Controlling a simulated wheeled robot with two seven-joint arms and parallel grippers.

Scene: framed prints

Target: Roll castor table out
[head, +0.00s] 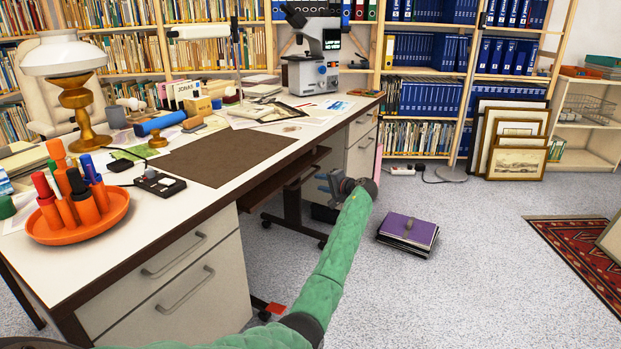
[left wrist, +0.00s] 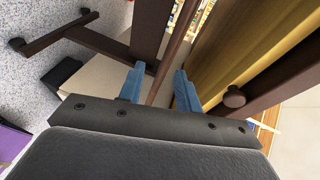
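The castor table (head: 293,205) is dark brown and stands partly under the white desk, its upper part mostly hidden by the desktop. Its post and feet with black castors show in the left wrist view (left wrist: 100,42). My left gripper (head: 324,180) is at the desk's front edge, beside the castor table. In the left wrist view its two blue fingers (left wrist: 160,72) are apart. A thin brown edge or bar of the table runs between them in the picture; I cannot tell whether they touch it. My right gripper is not in view.
The white desk (head: 100,262) with drawers is at left, holding an orange pen tray (head: 95,228), a lamp and a microscope (head: 318,60). A purple-topped stack (head: 408,232) lies on the floor. Open floor extends right to a red rug (head: 580,250) and framed prints (head: 515,160).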

